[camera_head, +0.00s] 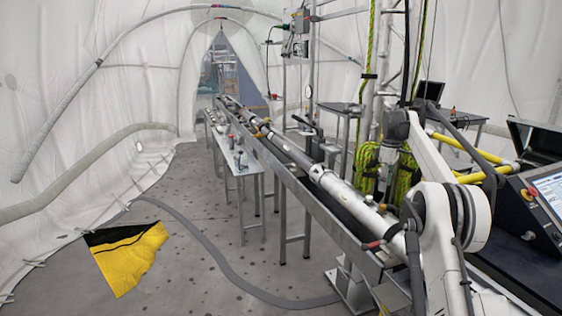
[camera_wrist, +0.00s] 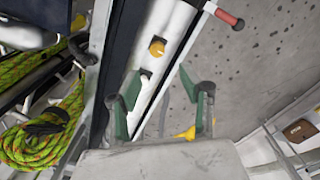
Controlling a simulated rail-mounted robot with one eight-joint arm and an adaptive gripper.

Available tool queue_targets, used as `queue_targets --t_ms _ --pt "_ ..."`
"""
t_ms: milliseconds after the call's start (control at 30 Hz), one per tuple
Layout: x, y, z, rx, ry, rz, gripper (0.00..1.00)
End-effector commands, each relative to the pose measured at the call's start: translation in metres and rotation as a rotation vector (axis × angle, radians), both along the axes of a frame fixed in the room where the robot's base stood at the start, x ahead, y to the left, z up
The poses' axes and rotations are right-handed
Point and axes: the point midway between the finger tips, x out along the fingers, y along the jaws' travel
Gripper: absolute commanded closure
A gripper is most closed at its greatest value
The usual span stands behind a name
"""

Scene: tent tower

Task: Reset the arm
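My arm (camera_head: 455,215) shows at the right of the head view, with white links bent upward in front of the long rail. My gripper (camera_wrist: 160,80) shows in the wrist view as two green fingers spread apart, with nothing held between them. Beyond the fingers are a pale rail or tube with a yellow round part (camera_wrist: 157,47) and the grey floor. I cannot make out the gripper's fingers in the head view.
A long metal rail with a tube (camera_head: 335,185) runs away through the tent. A console (camera_head: 540,200) stands at the far right. Green rope (camera_wrist: 40,135) hangs at the left of the wrist view. A yellow and black cloth (camera_head: 128,258) lies on open floor, beside a grey hose (camera_head: 215,250).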

Motion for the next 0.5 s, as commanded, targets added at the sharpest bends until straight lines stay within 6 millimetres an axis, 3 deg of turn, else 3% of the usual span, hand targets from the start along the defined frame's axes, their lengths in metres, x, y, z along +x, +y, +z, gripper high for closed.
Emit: queue_targets --t_ms 267,500 --pt "-0.024 0.036 0.056 -0.012 -0.066 -0.092 0.6" --pt "-0.059 0.07 0.097 -0.013 -0.128 -0.18 0.6"
